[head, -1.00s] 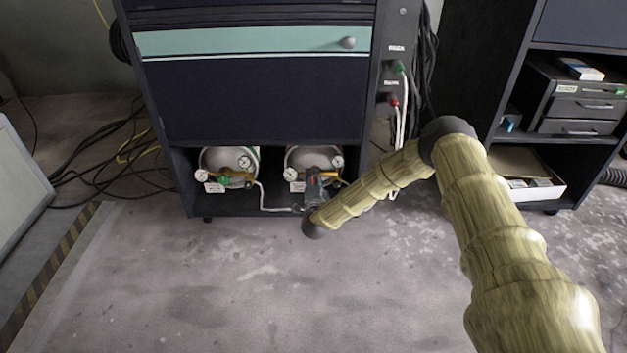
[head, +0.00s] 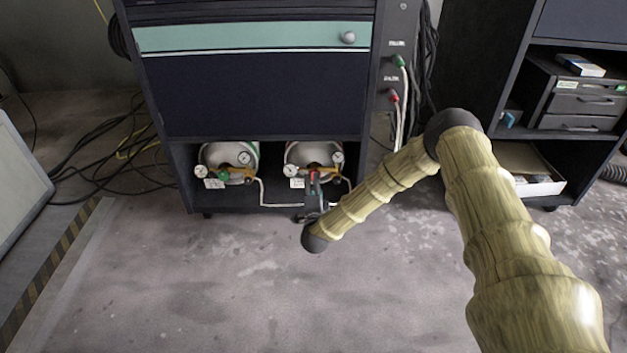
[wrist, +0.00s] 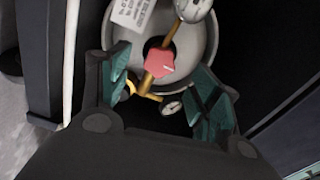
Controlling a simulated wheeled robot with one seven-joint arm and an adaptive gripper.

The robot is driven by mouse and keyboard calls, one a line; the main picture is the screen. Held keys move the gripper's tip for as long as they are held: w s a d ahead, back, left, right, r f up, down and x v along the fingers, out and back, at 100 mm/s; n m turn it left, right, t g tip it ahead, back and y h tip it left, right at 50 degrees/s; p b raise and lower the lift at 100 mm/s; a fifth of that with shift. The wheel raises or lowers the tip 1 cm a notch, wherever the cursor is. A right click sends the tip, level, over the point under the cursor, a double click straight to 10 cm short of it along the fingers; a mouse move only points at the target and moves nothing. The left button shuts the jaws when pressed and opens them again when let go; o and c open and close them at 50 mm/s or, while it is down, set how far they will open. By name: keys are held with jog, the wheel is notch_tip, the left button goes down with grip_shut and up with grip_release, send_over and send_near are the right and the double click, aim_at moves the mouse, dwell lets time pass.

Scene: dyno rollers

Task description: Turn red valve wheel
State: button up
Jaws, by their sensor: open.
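The red valve wheel (wrist: 158,62) shows in the wrist view on a brass stem in front of a pale gas cylinder (wrist: 190,40). My gripper (wrist: 165,84) is open, with one teal-padded finger on each side of the wheel's line. The fingers do not visibly touch the wheel. In the head view the red wheel (head: 313,178) is a small patch at the right cylinder (head: 300,156), just above my gripper (head: 312,205). My gripper is partly hidden there by my wrist.
A second cylinder (head: 225,160) with a green valve (head: 222,177) stands to the left in the same low bay of the dark cabinet (head: 260,100). Gauges and a white hose (head: 275,206) sit close around the valves. The floor in front is clear.

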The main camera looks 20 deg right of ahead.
jog(key=shift+v, duration=2.7)
jog(key=s+a+f+n+g+y+p, duration=0.1)
jog(key=s+a+f+n+g+y, duration=0.2)
jog(key=s, duration=0.4)
jog(key=s+a+f+n+g+y+p, duration=0.2)
jog(key=s+a+f+n, duration=0.2)
jog(key=s, duration=0.4)
jog(key=s+a+f+n+g+y+p, duration=0.1)
jog(key=s+a+f+n+g+y, duration=0.2)
jog(key=s, duration=0.4)
jog(key=s+d+r+n+g+h+p, duration=0.1)
jog(key=s+d+n+g, duration=0.2)
jog(key=s, duration=0.7)
jog(key=s+d+r+n+g+h+p, duration=0.1)
jog(key=s+d+r+n+g, duration=0.15)
jog(key=s, duration=0.85)
jog(key=s+d+r+n+g+h+p, duration=0.15)
jog(key=s+d+n+g, duration=0.25)
jog(key=s, duration=0.6)
notch_tip(320, 180, up, 37)
jog(key=p, duration=3.7)
jog(key=shift+w+a+p, duration=0.25)
jog(key=shift+w+p, duration=0.15)
jog(key=shift+f+m+y, duration=0.15)
jog(key=shift+m+y, duration=0.1)
